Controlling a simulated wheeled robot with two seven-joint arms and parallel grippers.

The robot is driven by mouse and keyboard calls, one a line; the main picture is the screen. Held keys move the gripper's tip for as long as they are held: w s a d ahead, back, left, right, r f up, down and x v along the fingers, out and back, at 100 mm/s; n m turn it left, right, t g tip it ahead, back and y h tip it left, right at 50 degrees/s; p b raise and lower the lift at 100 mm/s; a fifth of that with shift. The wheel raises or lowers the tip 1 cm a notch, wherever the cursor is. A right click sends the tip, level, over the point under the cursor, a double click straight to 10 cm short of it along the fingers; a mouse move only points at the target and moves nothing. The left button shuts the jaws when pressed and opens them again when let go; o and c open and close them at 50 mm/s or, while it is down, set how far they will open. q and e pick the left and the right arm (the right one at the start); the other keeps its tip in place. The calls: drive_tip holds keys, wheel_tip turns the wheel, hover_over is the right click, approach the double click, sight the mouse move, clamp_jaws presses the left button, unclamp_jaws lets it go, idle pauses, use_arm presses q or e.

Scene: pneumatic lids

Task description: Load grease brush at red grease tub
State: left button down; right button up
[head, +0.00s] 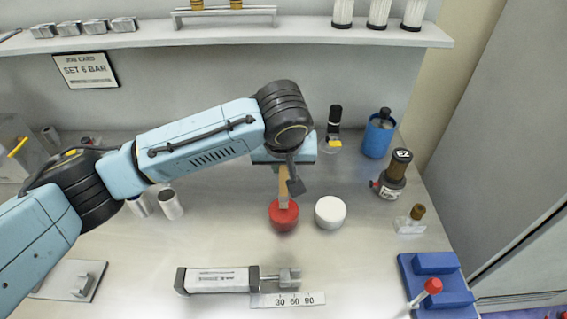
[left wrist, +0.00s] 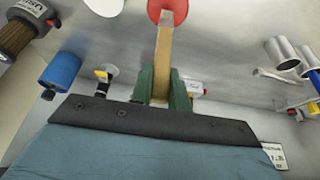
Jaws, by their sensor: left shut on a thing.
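The red grease tub (head: 283,218) stands on the bench near the middle, and its red top also shows at the upper edge of the left wrist view (left wrist: 168,9). My left gripper (head: 290,180) is above it, shut on the grease brush (head: 283,190), a flat tan-handled brush. In the left wrist view the green fingers of my gripper (left wrist: 164,88) clasp the brush handle (left wrist: 163,55), which points to the tub. The brush's far end is at the tub's top; I cannot tell how deep it is. My right gripper is not in view.
A white round tub (head: 330,212) stands just right of the red one. A cylinder (head: 222,280) with a scale strip (head: 287,299) lies in front. A blue canister (head: 378,135), a dark regulator (head: 393,175) and a blue block (head: 437,285) are at the right. Metal tubes (head: 170,204) stand left.

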use_arm(q)
drive_tip(key=shift+f, duration=0.55)
idle(0.5)
idle(1.2)
drive_tip(key=shift+s+f+p, duration=0.1)
drive_tip(key=shift+f+p, duration=0.05)
drive_tip(key=shift+p, duration=0.35)
idle(1.0)
wheel_tip(320, 180, up, 7)
drive_tip(key=p, duration=0.8)
drive_tip(key=shift+r+p, duration=0.2)
drive_tip(key=shift+p, duration=0.2)
drive_tip(key=shift+f, duration=0.1)
idle(0.4)
